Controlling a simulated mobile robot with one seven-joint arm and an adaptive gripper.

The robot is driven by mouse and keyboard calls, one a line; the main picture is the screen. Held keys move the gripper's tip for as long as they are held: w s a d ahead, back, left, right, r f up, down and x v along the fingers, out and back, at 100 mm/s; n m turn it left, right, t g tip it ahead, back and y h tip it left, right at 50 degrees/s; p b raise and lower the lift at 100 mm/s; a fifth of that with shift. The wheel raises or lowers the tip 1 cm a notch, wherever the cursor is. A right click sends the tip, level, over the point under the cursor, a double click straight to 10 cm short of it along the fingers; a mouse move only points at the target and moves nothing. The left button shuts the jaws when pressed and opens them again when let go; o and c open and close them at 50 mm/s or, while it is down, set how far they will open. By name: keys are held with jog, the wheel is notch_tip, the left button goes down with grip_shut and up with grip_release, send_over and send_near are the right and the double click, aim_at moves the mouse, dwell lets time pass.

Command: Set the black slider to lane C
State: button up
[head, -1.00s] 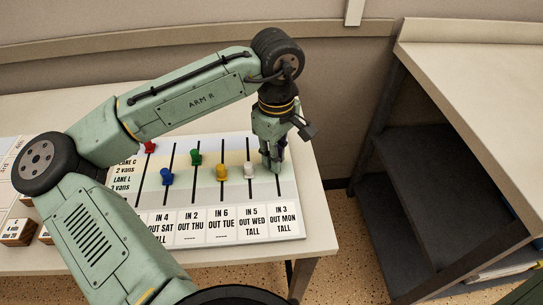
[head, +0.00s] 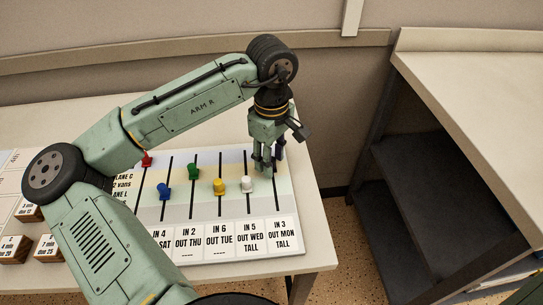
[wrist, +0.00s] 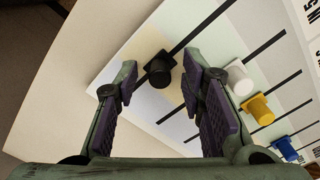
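The black slider (wrist: 160,72) sits on the end slot of the lane board (wrist: 115,68). In the wrist view it lies between my fingertips, with a gap on both sides. My gripper (wrist: 158,82) is open and empty. In the head view my gripper (head: 264,167) is low over the upper part of the rightmost slot, above the "IN 3 OUT MON TALL" card (head: 283,233). The "LANE C" label (head: 123,176) at the board's left is partly covered by my arm.
The white slider (head: 247,184) is on the neighbouring slot, close to my fingers. The yellow (head: 219,186), green (head: 194,172), blue (head: 165,190) and red (head: 147,160) sliders stand further left. Wooden blocks (head: 14,249) lie at the table's left. A shelf unit (head: 440,150) stands right, past a gap.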

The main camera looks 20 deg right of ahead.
notch_tip(320, 180, up, 12)
dwell(0.6)
dwell(0.4)
